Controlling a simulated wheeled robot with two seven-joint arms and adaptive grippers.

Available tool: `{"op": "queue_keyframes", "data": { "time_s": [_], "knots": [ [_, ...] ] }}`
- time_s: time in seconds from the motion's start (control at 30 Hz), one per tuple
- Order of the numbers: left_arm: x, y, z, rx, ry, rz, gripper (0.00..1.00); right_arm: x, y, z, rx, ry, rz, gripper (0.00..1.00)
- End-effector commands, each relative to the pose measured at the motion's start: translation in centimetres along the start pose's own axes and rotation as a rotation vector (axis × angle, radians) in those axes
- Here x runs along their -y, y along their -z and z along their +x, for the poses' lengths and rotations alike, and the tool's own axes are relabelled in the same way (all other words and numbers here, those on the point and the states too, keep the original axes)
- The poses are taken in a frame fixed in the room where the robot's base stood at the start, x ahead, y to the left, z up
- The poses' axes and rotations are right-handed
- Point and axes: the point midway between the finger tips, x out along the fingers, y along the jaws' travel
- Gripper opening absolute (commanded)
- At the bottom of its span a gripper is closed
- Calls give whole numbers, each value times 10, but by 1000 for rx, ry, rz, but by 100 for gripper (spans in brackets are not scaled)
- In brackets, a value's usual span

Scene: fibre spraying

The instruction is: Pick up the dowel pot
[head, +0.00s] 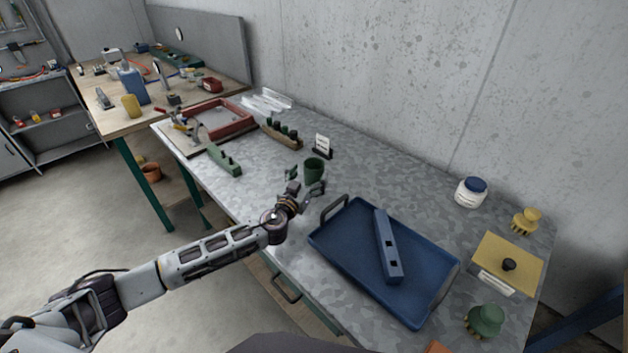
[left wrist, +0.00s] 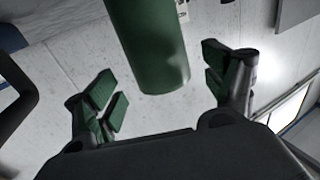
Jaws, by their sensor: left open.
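The dowel pot, a dark green cup (head: 313,171), stands upright on the grey mottled table, left of the blue tray. My left gripper (head: 307,183) is open right at the near side of the pot in the head view. In the left wrist view the green pot (left wrist: 152,45) shows large between and beyond the two green-padded fingers of my left gripper (left wrist: 165,95). Gaps show between the pot and both fingers there. The pot's top is outside the wrist view. My right gripper is not seen.
A blue tray (head: 345,270) with a blue bar (head: 388,246) lies right of the gripper, its handle (head: 335,208) close by. A small sign (head: 322,146) stands just behind the pot. A green block (head: 224,160) and a brown rack (head: 281,136) are to the left.

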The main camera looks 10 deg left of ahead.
Motion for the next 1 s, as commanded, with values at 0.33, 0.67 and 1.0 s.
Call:
{"op": "queue_keyframes", "data": {
  "time_s": [0.33,0.67,1.0],
  "knots": [
    [0,5,22,-3,0,2,84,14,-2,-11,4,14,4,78],
    [0,4,42,-2,0,1,84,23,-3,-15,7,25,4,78],
    [0,3,44,-1,0,0,84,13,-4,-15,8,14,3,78]
  ]
}}
